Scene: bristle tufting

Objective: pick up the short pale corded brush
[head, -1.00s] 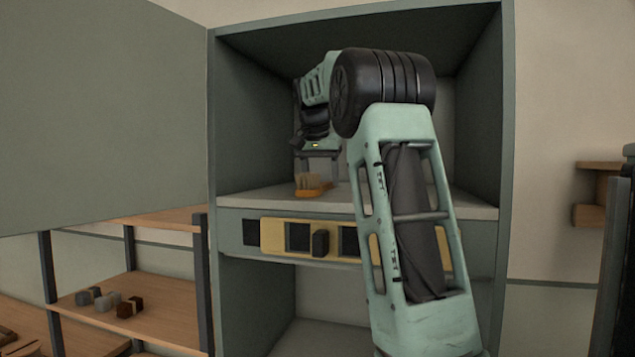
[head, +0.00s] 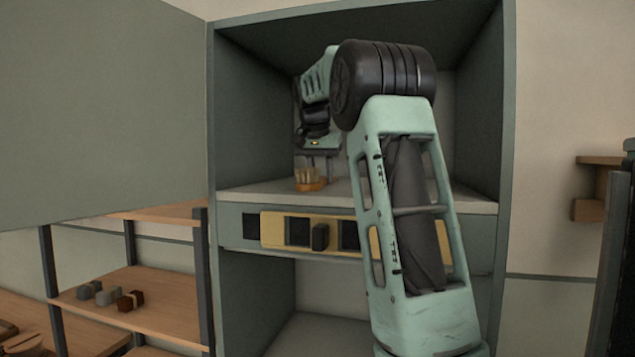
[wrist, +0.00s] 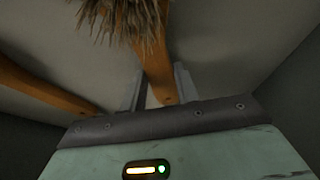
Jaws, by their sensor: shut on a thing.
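A brush with pale brown bristles and an orange wooden handle (wrist: 155,62) shows in the wrist view. My gripper (wrist: 160,84) has its two fingers on either side of that handle, near its end, and is shut on it. In the head view the brush (head: 310,184) is at the cabinet shelf with bristles up, below my gripper (head: 318,163). I cannot tell whether it touches the shelf. No cord can be made out. A second orange handle (wrist: 45,92) lies to the left in the wrist view; its head is out of frame.
The cabinet shelf (head: 420,202) has side walls and a roof close around my arm. Below its edge is a yellow panel (head: 272,229) with dark squares. An open door (head: 100,100) stands left. A lower wooden rack (head: 160,300) holds several small blocks.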

